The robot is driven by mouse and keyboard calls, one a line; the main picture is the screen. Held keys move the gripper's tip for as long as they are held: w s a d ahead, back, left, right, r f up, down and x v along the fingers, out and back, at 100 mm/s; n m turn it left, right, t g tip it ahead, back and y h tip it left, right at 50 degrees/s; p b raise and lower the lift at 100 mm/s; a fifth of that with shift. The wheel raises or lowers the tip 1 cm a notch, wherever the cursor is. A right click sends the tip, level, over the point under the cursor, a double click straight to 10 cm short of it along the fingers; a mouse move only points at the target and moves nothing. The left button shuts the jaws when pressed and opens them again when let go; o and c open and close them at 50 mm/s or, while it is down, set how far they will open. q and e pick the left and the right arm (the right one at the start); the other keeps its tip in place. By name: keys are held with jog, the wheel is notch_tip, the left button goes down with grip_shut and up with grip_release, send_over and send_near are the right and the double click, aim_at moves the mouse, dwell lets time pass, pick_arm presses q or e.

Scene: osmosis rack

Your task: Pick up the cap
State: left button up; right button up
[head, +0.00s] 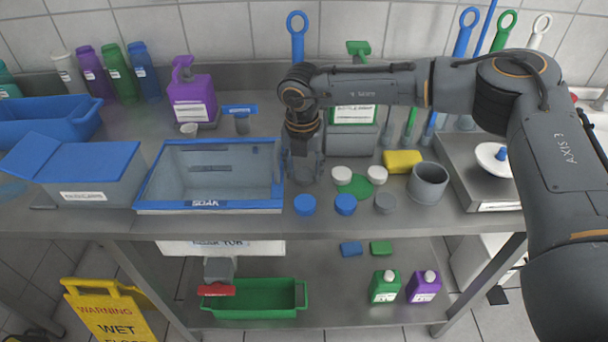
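Several round caps sit on the steel counter right of the soak bin: a blue cap (305,205), a second blue cap (345,205), a grey cap (386,203), a white cap (342,175) and another white cap (377,174). A flat green disc (355,188) lies between the white ones. My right gripper (303,172) points down beside the soak bin's right edge, behind the first blue cap and left of the nearer white cap. Its fingers are small and dark, so their opening and any held thing are unclear. My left gripper is out of view.
The blue-rimmed soak bin (210,207) is close on the gripper's left. A yellow sponge (402,161), a grey cup (428,183) and a scale (480,170) stand to the right. A grey holder (352,138) stands behind. The counter's front strip is clear.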

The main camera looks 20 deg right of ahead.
jog(key=shift+c, duration=1.3)
